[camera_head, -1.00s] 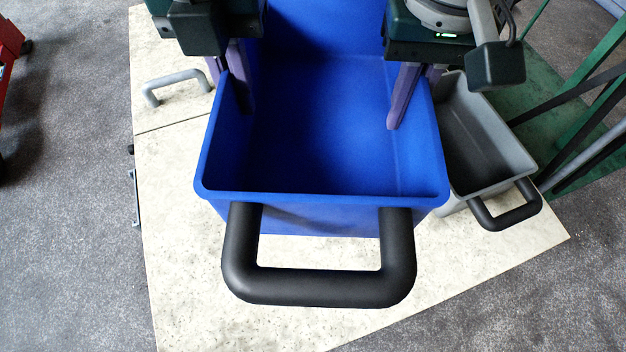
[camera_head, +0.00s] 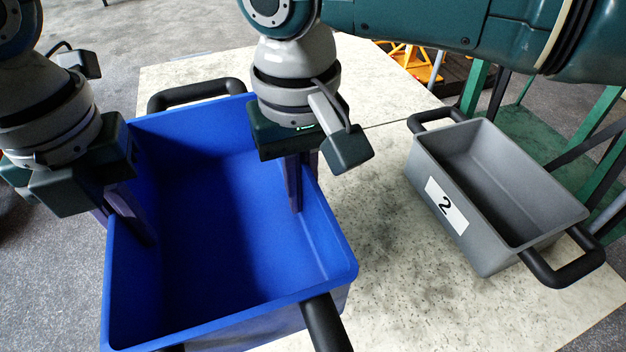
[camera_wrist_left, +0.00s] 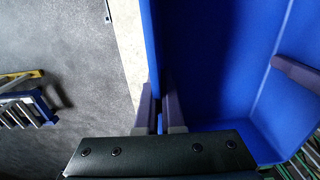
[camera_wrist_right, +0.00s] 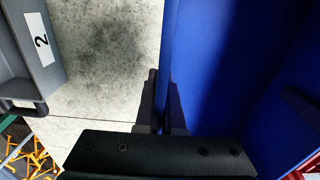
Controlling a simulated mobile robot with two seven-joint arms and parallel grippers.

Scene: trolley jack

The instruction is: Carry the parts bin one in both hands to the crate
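The blue parts bin (camera_head: 225,250) is open-topped and looks empty, with black handles at its far and near ends. It fills the lower left of the head view. My left gripper (camera_head: 128,226) is closed on its left wall, one finger inside and one outside; the left wrist view shows the wall between the fingers (camera_wrist_left: 159,105). My right gripper (camera_head: 303,190) grips the opposite wall the same way, as the right wrist view shows (camera_wrist_right: 163,100). How high the bin is above the table is unclear. I cannot make out the crate.
A grey bin (camera_head: 490,200) labelled 2, with black handles, stands on the speckled pale table (camera_head: 400,270) to the right. Green framework (camera_head: 540,130) stands beyond it. In the left wrist view, a yellow and blue object (camera_wrist_left: 25,100) lies on the grey floor.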

